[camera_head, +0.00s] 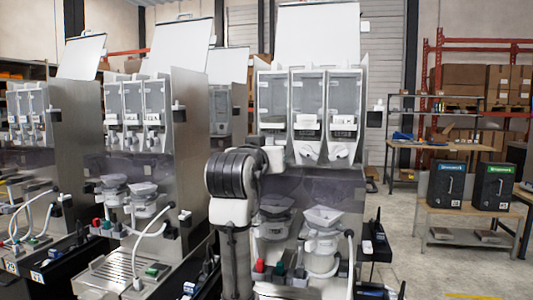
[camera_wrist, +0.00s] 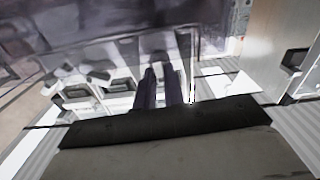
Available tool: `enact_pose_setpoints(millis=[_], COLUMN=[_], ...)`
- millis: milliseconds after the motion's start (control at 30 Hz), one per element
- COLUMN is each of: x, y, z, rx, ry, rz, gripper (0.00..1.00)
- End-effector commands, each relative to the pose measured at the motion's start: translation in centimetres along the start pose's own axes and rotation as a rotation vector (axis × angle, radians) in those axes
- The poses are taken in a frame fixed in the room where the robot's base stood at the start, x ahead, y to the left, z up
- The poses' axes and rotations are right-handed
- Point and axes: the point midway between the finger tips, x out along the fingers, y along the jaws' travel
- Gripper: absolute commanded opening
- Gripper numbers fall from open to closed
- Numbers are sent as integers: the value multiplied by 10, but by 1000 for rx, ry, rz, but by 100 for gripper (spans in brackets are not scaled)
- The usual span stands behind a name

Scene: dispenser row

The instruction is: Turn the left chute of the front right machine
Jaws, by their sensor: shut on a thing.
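The front right machine (camera_head: 318,25) stands in the middle of the head view. It has three clear-fronted hoppers side by side, with white chutes under them. The middle chute (camera_head: 309,152) and right chute (camera_head: 342,150) show clearly. The left chute is mostly hidden behind my gripper (camera_head: 273,157), which reaches it from the front left. In the wrist view the two dark fingers of my gripper (camera_wrist: 159,72) are close together, shut on the left chute. The grip itself is hard to make out there, against blurred white parts.
Below the chutes are white funnel-topped units (camera_head: 322,215) and a white hose. A second machine (camera_head: 145,115) stands close on the left, with more beyond. On the right, a low bench (camera_head: 450,215) holds two dark boxes (camera_head: 447,185). Open floor lies at the lower right.

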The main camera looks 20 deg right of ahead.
Motion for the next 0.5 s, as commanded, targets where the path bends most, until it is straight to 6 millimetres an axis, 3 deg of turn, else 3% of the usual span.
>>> enact_pose_setpoints(millis=[500], x=[0], y=[0], z=[0], rx=[76], ry=[1], rz=[-1], gripper=[0])
